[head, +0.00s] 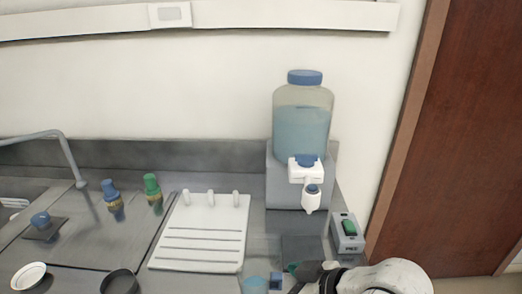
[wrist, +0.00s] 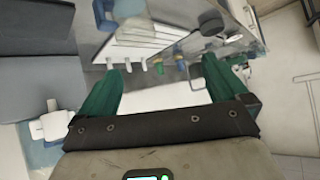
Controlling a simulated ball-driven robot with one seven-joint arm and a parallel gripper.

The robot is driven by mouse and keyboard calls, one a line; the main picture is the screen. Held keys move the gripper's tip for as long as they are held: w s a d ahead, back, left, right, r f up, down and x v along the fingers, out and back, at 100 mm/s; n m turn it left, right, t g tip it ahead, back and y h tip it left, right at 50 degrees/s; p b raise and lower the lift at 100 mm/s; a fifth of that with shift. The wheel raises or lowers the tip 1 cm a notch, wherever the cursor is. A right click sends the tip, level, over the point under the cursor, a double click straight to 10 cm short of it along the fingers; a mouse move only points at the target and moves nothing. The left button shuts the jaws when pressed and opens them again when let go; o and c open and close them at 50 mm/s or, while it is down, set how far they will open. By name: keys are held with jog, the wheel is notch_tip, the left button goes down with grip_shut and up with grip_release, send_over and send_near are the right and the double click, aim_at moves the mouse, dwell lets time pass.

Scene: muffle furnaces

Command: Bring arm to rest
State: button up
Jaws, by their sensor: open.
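My gripper (head: 294,268) shows at the bottom of the head view, low over the counter's front part, with my white arm link to its right. Most of the gripper is cut off by the lower edge there. In the wrist view its two green fingers (wrist: 160,82) stand wide apart, with nothing held between them. A small blue cup (head: 255,285) is just left of the gripper in the head view. Whether they touch cannot be told.
A water carboy (head: 302,130) with a white spigot (head: 308,180) stands behind the gripper. A switch box (head: 347,233) is at the right. A white pegged rack (head: 203,232), blue bottle (head: 111,192), green bottle (head: 152,185) and black dish (head: 120,283) are left. A brown door (head: 460,140) is far right.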

jog(key=s+d+f+m+g+h, duration=0.1)
jog(key=s+d+f+m+h, duration=0.15)
jog(key=s+d+f, duration=0.45)
jog(key=s+d+f+m+g+h, duration=0.1)
jog(key=s+d+f+m+h, duration=0.1)
jog(key=s+d+f+m, duration=0.45)
jog(key=s+d+f+g+h, duration=0.2)
jog(key=s+d+f, duration=0.5)
jog(key=s, duration=0.4)
jog(key=shift+d+f+m+g+h, duration=0.15)
jog(key=shift+d+m+g+h, duration=0.2)
jog(key=shift+d+h, duration=0.45)
